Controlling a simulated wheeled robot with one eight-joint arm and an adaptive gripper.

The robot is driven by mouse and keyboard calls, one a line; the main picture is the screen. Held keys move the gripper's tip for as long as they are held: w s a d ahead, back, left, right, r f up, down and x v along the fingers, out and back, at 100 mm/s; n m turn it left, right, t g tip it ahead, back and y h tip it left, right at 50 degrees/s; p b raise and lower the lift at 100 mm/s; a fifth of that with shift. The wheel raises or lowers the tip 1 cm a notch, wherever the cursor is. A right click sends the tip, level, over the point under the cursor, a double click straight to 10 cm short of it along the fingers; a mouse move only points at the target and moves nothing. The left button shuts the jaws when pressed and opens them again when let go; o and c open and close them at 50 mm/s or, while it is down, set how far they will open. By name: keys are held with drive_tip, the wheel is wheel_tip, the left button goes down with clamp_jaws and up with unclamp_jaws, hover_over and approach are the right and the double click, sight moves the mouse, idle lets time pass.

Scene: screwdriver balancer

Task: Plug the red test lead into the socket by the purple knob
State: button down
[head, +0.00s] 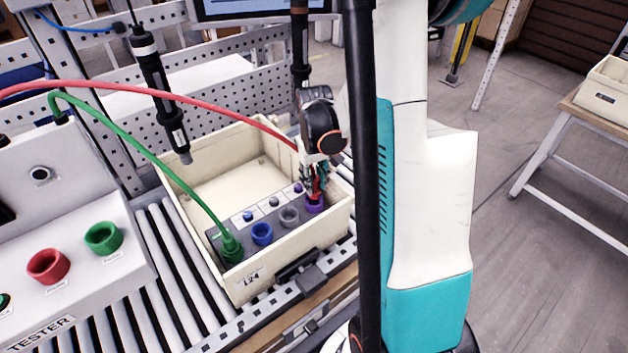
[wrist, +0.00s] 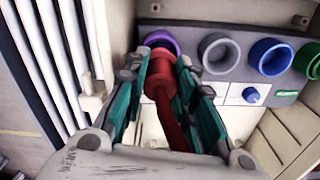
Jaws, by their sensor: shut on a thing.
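My gripper (head: 316,180) is shut on the red plug (wrist: 160,66) of the red test lead (head: 170,88). The plug lies between the teal fingers in the wrist view, and the lead arches off to the left in the head view. The plug's tip is at the purple-ringed socket (head: 314,206), which also shows in the wrist view (wrist: 161,42). The plug overlaps the ring's lower part there. I cannot tell whether it is seated inside or just in front. A small purple knob (head: 297,187) is on the panel beside this socket.
The grey panel in the cream crate (head: 178,188) also has a grey socket (head: 289,216), a blue socket (head: 262,233) and a green socket with a green lead (head: 143,147) plugged in. The tester box (head: 72,215) stands left. A black screwdriver (head: 160,85) hangs above the crate.

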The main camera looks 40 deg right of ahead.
sight(314, 190)
drive_tip(key=shift+f+b, duration=1.8)
drive_tip(key=shift+f, duration=0.25)
drive_tip(key=c, duration=1.2)
unclamp_jaws()
drive_tip(key=shift+c, duration=0.2)
drive_tip(key=shift+r, duration=0.1)
wheel_tip(314, 190, up, 12)
drive_tip(key=shift+f, duration=0.1)
